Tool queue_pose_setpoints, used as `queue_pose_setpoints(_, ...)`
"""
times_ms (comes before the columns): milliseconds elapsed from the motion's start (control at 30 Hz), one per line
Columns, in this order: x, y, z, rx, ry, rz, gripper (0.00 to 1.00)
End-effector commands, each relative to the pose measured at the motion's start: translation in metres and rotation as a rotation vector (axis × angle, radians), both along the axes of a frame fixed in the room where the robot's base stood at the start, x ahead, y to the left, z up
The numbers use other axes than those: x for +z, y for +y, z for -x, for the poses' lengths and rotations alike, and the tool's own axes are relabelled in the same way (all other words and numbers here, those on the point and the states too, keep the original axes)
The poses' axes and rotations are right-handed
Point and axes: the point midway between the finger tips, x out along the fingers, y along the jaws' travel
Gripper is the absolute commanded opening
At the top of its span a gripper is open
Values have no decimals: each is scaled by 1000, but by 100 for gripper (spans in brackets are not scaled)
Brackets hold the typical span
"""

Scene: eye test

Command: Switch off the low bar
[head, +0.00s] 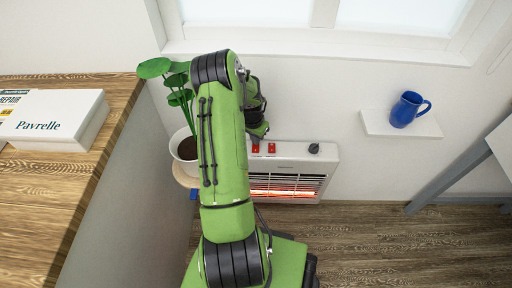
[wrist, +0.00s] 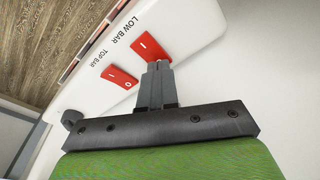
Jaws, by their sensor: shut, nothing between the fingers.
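A white heater (head: 295,152) stands against the wall below the window, with an orange glow (head: 285,192) low in its grille. The red LOW BAR switch (head: 256,148) is the left one of two on its top. In the wrist view the LOW BAR switch (wrist: 146,46) shows its "I" mark, and my fingertips hide its other end. The red TOP BAR switch (wrist: 121,78) beside it shows "I" and "O". My gripper (wrist: 157,66) is shut and empty, its tips at the LOW BAR switch; I cannot tell if they touch. It also shows in the head view (head: 259,134), partly behind my arm.
A black knob (head: 314,148) sits right of the switches. A potted plant (head: 185,149) stands left of the heater, partly behind my arm. A blue mug (head: 405,110) is on a wall shelf (head: 375,124) at right. A wooden counter (head: 50,190) with a white box (head: 70,135) fills the left.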

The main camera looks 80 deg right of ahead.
Motion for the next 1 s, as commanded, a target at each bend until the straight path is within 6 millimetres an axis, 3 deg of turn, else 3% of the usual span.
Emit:
queue_pose_setpoints(567, -6, 0, 0, 0, 0, -1, 0)
queue_pose_setpoints(1000, 34, 0, 0, 0, -1, 0, 0)
